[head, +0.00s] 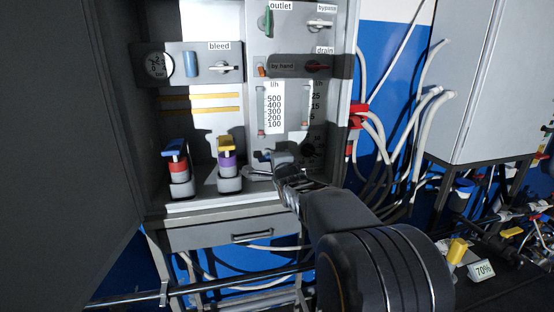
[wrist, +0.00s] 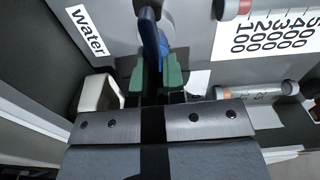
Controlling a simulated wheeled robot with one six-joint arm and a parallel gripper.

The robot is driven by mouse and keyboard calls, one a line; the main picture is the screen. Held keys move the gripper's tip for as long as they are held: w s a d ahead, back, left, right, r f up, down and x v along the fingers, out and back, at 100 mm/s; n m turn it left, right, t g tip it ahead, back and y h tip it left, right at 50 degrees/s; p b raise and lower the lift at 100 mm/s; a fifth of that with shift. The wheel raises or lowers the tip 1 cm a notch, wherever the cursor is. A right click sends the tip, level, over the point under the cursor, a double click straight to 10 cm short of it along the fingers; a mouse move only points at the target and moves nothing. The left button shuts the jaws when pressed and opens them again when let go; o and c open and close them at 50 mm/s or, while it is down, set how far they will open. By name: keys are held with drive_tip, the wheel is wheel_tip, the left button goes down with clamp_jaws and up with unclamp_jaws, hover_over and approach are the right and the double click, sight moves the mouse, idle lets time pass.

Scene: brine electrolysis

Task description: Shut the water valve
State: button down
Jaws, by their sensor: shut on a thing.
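The water valve's blue handle (wrist: 150,42) points out from the grey panel in the wrist view, beside the label "Water" (wrist: 85,31). My gripper (wrist: 154,78) has its green finger pads on both sides of this handle and is shut on it. In the head view my gripper (head: 270,162) is at the lower middle of the cabinet, and a small blue bit of the handle (head: 262,156) shows at its tip. My gripper and arm hide most of the valve there.
Flow gauges marked "l/h" (head: 274,100) stand just above my gripper. The dark cabinet door (head: 60,150) fills the left side. Hoses (head: 380,150) hang at right.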

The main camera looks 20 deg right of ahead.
drive_tip(key=shift+m, duration=0.4)
drive_tip(key=c, duration=1.2)
unclamp_jaws()
drive_tip(key=s+a+b, duration=0.1)
drive_tip(key=s+a, duration=0.1)
drive_tip(key=s, duration=1.1)
drive_tip(key=shift+s+a+b, duration=0.25)
drive_tip(key=shift+a+b, duration=0.1)
drive_tip(key=shift+a, duration=0.05)
